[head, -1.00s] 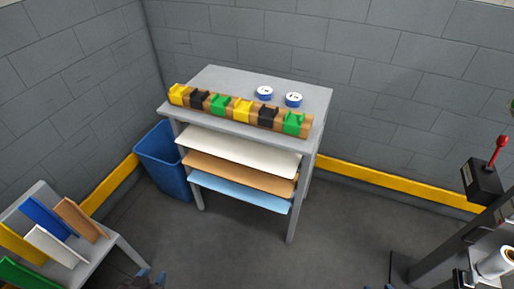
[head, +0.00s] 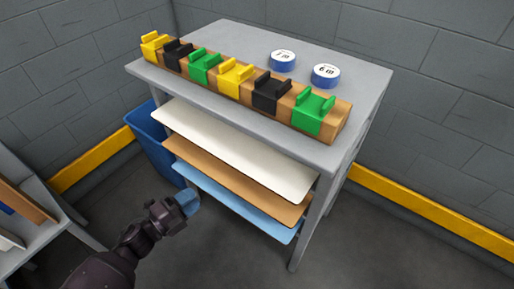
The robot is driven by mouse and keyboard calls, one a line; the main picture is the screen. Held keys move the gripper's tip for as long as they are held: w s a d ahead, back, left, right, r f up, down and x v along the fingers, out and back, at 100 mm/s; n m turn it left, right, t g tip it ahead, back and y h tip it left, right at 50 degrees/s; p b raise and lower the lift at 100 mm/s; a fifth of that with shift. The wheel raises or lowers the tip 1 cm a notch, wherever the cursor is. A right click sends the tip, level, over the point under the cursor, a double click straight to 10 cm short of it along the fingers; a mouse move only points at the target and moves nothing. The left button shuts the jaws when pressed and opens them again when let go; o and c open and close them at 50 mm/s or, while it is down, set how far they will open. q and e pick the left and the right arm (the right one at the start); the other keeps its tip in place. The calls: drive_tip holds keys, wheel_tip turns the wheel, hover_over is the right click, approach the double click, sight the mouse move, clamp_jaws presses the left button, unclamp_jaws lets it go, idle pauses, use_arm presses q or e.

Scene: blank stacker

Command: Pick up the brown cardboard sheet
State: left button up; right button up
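A brown sheet (head: 240,181) lies flat in the middle tier under the grey table, between a white sheet (head: 235,148) above and a light blue sheet (head: 236,203) below. Its front edge shows; most of its face is hidden by the white sheet. Another brown board (head: 30,203) leans on the grey stand at the left edge. My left gripper (head: 188,203) is in front of the table's left side, near the left ends of the lower sheets and apparently apart from them. Its finger gap cannot be made out. My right gripper is out of view.
The grey table (head: 345,72) carries a wooden strip with yellow, black and green clips (head: 236,77) and two blue-and-white rolls (head: 283,60). A blue bin (head: 150,138) stands left of it. Table legs flank the sheets. The floor in front is clear.

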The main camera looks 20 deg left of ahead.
sight(229, 181)
use_arm(q)
drive_tip(key=w+d+f+m+b, duration=0.1)
drive_tip(key=w+d, duration=0.1)
drive_tip(key=w, duration=0.1)
drive_tip(key=w+d+f+m+h+b, duration=0.1)
drive_tip(key=w+d, duration=0.1)
drive_tip(key=w, duration=0.1)
drive_tip(key=w+d+f+m+g+b, duration=0.1)
drive_tip(key=w+d, duration=0.1)
drive_tip(key=w, duration=0.2)
drive_tip(key=shift+d+f+h+b, duration=0.25)
drive_tip(key=shift+f+h+b, duration=0.05)
drive_tip(key=shift+h+b, duration=0.1)
drive_tip(key=shift+w+d, duration=0.25)
drive_tip(key=shift+w, duration=0.1)
drive_tip(key=shift+w+d+r, duration=0.1)
drive_tip(key=shift+w+r, duration=0.05)
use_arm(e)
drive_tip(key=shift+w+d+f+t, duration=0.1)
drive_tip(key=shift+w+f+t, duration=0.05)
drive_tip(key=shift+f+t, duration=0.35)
use_arm(q)
drive_tip(key=shift+c, duration=0.4)
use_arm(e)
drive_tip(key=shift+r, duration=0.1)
use_arm(q)
clamp_jaws()
